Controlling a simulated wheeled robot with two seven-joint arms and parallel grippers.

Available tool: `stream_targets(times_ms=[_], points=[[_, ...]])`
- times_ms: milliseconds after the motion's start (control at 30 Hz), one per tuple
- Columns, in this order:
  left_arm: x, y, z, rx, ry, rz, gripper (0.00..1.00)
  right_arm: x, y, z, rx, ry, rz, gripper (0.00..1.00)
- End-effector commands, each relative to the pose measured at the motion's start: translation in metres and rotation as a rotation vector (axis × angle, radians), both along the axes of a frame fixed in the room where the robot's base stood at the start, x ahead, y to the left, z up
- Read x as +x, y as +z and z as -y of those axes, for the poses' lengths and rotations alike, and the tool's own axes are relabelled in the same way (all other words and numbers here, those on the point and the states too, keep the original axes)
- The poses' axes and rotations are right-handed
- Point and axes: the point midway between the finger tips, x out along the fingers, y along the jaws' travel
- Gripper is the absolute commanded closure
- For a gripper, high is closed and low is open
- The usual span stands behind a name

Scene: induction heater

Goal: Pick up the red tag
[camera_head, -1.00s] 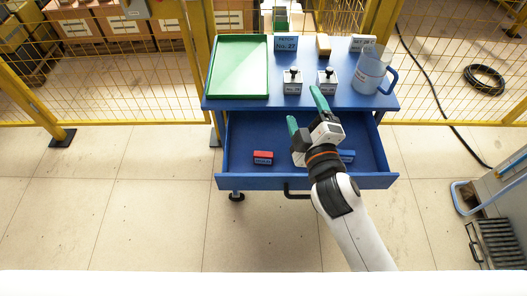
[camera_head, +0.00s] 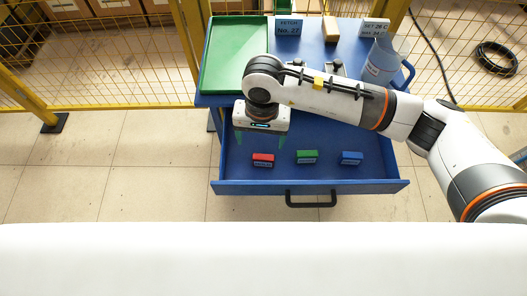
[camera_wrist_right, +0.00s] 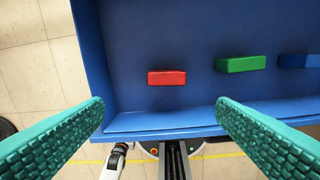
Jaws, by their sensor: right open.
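The red tag (camera_head: 263,160) lies in the open blue drawer (camera_head: 230,178), at its left part. In the right wrist view the red tag (camera_wrist_right: 166,78) lies flat, beyond and between the two fingertips. My right gripper (camera_head: 259,143) points down over the drawer's left side, just behind the red tag in the head view. Its teal fingers are wide apart and empty, as the right wrist view (camera_wrist_right: 160,108) shows. They do not touch the tag. My left gripper is not in view.
A green tag (camera_head: 307,157) and a blue tag (camera_head: 351,158) lie right of the red one. My arm hides part of the top.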

Motion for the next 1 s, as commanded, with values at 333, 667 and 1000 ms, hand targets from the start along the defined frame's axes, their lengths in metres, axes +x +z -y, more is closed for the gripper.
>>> stream_targets(times_ms=[333, 667, 1000], points=[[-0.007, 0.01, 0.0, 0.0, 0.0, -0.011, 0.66, 0.004, -0.05, 0.008, -0.041, 0.01, 0.013, 0.2], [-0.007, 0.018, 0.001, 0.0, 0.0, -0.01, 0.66, 0.005, -0.08, 0.007, -0.039, 0.008, 0.013, 0.2], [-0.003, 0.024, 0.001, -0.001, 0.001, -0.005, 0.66, 0.008, -0.119, 0.007, -0.037, 0.01, 0.018, 0.2]])
